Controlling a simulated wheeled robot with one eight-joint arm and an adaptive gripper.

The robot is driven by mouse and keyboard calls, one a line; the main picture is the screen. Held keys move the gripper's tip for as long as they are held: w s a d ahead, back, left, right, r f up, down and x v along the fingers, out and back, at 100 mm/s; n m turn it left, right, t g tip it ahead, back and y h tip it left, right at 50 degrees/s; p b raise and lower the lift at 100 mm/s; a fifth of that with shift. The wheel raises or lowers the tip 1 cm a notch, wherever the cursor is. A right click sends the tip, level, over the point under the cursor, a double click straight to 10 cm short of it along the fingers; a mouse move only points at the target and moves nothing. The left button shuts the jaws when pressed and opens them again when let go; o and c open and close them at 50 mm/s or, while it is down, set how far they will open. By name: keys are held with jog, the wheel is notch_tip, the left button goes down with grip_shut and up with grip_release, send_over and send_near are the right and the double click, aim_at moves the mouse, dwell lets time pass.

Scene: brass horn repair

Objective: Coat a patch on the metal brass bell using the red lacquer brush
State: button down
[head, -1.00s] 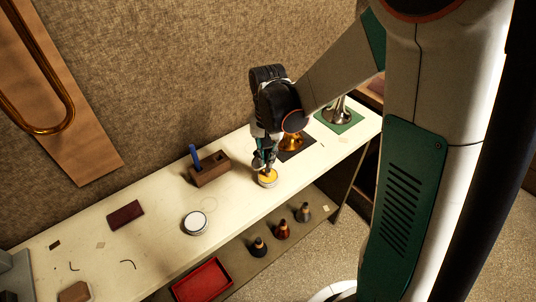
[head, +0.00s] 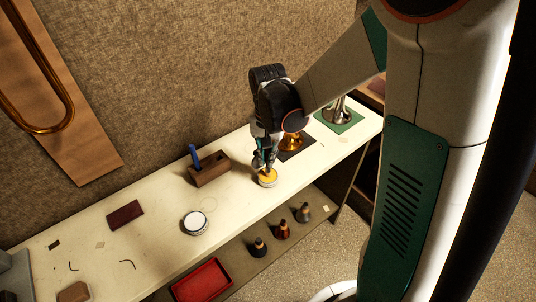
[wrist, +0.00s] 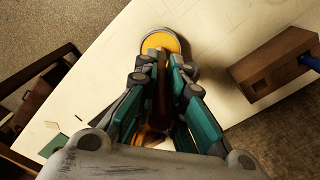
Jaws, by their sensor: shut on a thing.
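My gripper (head: 264,163) is shut on a slim dark reddish-brown handle, which shows between the fingers in the wrist view (wrist: 161,100) and which I take to be the red lacquer brush. Its lower end is at an open tin of yellow-amber liquid (head: 268,179), also in the wrist view (wrist: 153,42); whether the tip is in the liquid is hidden. The brass bell (head: 291,142) stands on a dark mat (head: 300,153) just behind and right of the gripper, partly covered by my wrist. The patch on it cannot be made out.
A wooden block (head: 210,170) with a blue handle (head: 194,154) in it stands left of the tin. A silver bell (head: 338,112) stands on a green mat (head: 349,126) farther right. A round pale-topped tin (head: 195,222) is nearer. Bottles (head: 282,229) and a red tray (head: 202,281) are below.

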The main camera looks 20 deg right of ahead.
jog(key=shift+r+p, duration=2.45)
jog(key=shift+r, duration=1.05)
jog(key=shift+f, duration=0.1)
